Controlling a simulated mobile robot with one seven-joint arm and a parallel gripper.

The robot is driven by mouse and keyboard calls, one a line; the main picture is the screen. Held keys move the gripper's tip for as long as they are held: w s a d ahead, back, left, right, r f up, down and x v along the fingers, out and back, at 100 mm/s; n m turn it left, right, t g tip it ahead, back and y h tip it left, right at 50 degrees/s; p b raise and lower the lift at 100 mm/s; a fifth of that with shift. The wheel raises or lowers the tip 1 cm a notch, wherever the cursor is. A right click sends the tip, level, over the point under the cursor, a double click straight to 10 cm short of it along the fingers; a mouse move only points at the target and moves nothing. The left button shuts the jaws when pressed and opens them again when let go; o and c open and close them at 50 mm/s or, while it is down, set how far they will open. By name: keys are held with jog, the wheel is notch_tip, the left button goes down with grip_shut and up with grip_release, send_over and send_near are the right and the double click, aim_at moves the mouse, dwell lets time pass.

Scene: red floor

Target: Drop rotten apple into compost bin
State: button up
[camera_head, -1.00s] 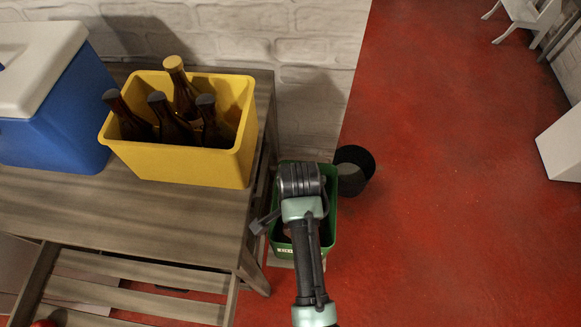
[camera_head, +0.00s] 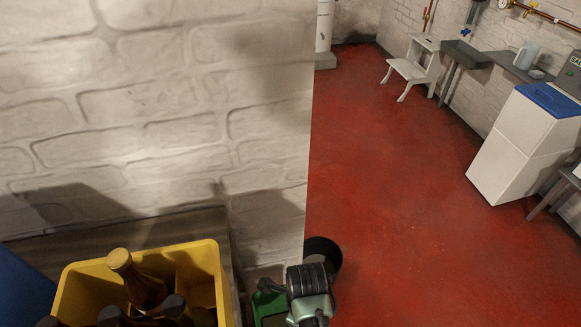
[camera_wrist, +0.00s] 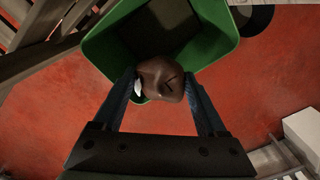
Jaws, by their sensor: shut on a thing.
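The rotten apple (camera_wrist: 161,80) is brown and shows in the wrist view between my gripper's two fingers. My gripper (camera_wrist: 163,88) is shut on it. The green compost bin (camera_wrist: 98,52) is open-topped; in the wrist view its mouth lies just beyond the apple, and the apple overlaps the near rim in the picture. In the head view a corner of the green bin (camera_head: 268,303) shows at the bottom edge, mostly hidden by my arm. The apple and fingertips are hidden in the head view.
A black round bin (camera_head: 322,250) stands behind the green one. A yellow crate (camera_head: 207,262) with several brown bottles stands on a wooden table at lower left, against a white brick wall (camera_head: 150,130). Red floor (camera_head: 400,200) is open to the right, before a white cabinet (camera_head: 520,145).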

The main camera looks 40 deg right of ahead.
notch_tip(320, 180, down, 4)
jog(key=b, duration=0.4)
jog(key=o, duration=1.3)
jog(key=shift+o, duration=0.2)
notch_tip(320, 180, up, 13)
jog(key=shift+p, duration=1.15)
